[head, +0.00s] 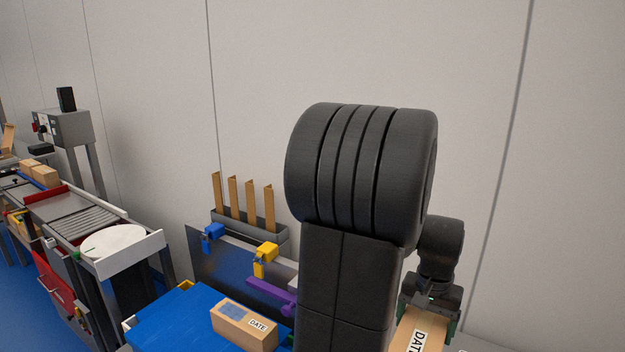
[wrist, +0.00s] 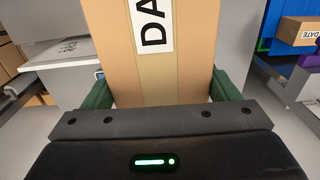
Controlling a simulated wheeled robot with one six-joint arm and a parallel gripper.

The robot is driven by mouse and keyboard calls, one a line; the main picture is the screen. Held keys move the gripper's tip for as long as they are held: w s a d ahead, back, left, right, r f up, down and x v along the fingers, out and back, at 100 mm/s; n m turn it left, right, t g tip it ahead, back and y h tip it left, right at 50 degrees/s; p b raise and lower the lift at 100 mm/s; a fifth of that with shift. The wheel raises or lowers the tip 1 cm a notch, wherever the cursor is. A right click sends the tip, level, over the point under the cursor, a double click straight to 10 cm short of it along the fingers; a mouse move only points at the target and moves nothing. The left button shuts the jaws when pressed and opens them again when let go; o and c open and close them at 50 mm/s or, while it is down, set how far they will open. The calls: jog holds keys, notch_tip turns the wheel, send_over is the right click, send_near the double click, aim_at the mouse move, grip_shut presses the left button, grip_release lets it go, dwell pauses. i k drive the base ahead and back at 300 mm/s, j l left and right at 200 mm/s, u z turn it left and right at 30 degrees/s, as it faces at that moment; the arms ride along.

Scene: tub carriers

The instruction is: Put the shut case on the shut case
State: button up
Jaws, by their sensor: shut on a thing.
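A brown case (head: 408,342) with brown tape and a white label reading "DAT…" is between the green fingers of my gripper (head: 428,316) at the lower right of the head view. My gripper is shut on it. The held case (wrist: 185,70) fills the upper middle of the wrist view, with the fingers of my gripper (wrist: 164,92) against its two sides. Its far end is cut off by the frame. Another shut brown case (head: 230,325), labelled "DATE", lies on a blue surface (head: 172,318). It also shows at the wrist view's upper right (wrist: 292,31), apart from the held case.
Behind the blue surface stands a grey rack (head: 250,230) with tan upright strips, and blue, yellow and purple (head: 268,291) fittings. A roller conveyor (head: 82,228) with a round white plate (head: 113,242) is at the left. More cartons (wrist: 12,62) show at the wrist view's left.

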aim_at(242, 316)
jog(key=k+j, duration=0.2)
jog(key=j, duration=0.2)
jog(key=k+j, duration=0.2)
jog(key=j, duration=0.2)
jog(key=k+j, duration=0.2)
jog(key=j, duration=0.2)
